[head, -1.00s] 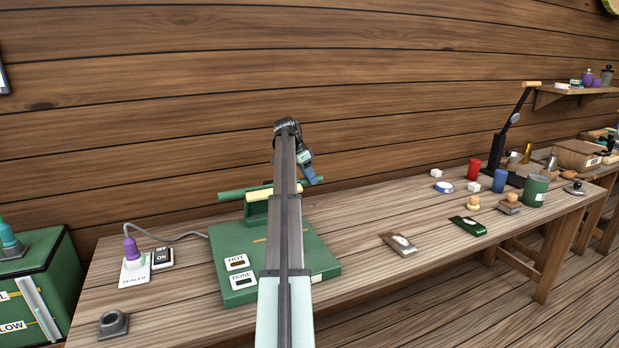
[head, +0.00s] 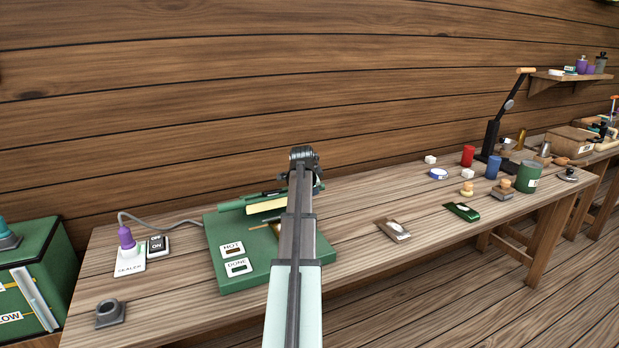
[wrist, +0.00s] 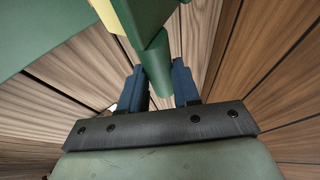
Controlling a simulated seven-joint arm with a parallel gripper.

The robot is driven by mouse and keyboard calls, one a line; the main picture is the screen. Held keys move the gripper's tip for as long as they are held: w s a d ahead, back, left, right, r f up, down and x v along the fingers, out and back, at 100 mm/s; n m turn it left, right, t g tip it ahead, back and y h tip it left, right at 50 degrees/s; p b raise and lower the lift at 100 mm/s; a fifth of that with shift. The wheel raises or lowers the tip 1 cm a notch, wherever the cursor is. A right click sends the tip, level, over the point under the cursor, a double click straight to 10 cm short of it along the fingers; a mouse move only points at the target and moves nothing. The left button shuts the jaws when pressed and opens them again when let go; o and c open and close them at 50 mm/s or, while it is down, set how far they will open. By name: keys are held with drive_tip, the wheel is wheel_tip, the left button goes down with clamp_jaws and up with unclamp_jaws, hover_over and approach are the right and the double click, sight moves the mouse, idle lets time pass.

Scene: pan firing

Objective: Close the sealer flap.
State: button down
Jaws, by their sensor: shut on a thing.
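In the head view the fingers are mostly hidden behind my arm.
A purple plug (head: 126,238) and an ON switch (head: 157,245) sit left of the sealer. A grey ring-shaped holder (head: 109,313) is at the front left. The wall is close behind.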

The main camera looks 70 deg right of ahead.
drive_tip(key=shift+m+t+h, duration=0.3)
drive_tip(key=shift+t+h, duration=0.4)
drive_tip(key=shift+h, duration=0.2)
drive_tip(key=shift+s+a+f, duration=0.25)
drive_tip(key=shift+f, duration=0.65)
drive_tip(key=shift+s+a+f, duration=0.25)
drive_tip(key=shift+f, duration=0.7)
drive_tip(key=shift+s+a+f, duration=0.25)
drive_tip(key=shift+f, duration=0.65)
drive_tip(key=c, duration=0.8)
unclamp_jaws()
drive_tip(key=shift+r, duration=0.1)
drive_tip(key=v, duration=1.3)
drive_tip(key=shift+a+r, duration=0.2)
drive_tip(key=shift+a, duration=0.05)
